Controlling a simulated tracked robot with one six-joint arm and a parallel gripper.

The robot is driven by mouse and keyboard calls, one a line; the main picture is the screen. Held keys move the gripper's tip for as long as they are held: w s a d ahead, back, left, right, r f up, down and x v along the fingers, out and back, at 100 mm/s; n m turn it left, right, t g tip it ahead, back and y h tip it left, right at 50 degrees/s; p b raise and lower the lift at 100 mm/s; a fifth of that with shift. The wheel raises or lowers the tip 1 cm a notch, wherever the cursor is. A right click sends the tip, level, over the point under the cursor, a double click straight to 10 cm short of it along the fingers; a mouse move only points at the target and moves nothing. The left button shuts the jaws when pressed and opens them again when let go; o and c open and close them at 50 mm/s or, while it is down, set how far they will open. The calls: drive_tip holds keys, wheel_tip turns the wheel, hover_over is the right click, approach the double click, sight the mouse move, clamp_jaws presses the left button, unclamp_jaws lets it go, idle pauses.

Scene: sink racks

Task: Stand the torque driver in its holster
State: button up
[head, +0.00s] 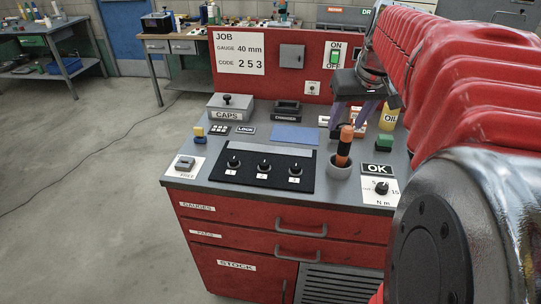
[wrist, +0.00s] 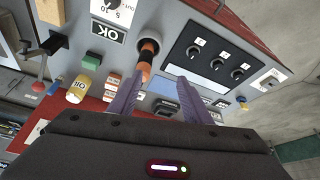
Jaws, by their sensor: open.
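The torque driver, orange and black (head: 345,142), stands nearly upright with its lower end inside the round grey holster (head: 339,173) on the bench top. In the wrist view the driver (wrist: 147,52) shows just beyond the fingertips, with its lower end in the pale holster. My gripper (head: 348,122) is just above and behind the driver in the head view, its purple fingers spread apart. In the wrist view my gripper (wrist: 160,84) is open, with nothing between its fingers. How deep the driver sits is hidden by the holster wall.
A black panel with three knobs (head: 262,168) lies left of the holster. The OK plate (head: 377,170), a knob plate (head: 380,190), a green block (head: 384,143) and the yellow OIL bottle (head: 389,117) stand to the right. A blue mat (head: 296,134) lies behind.

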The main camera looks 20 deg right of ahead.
drive_tip(key=s+a+f+n, duration=0.1)
drive_tip(key=s+a+f, duration=0.2)
drive_tip(key=a, duration=0.5)
drive_tip(key=s+a+f+n+y, duration=0.1)
drive_tip(key=s+a+f, duration=0.2)
drive_tip(key=a, duration=0.6)
drive_tip(key=s+a+f+n+t, duration=0.1)
drive_tip(key=s+a+f, duration=0.2)
drive_tip(key=a, duration=0.6)
drive_tip(key=s, duration=0.2)
drive_tip(key=shift+s+f+n, duration=0.3)
drive_tip(key=shift+s, duration=0.1)
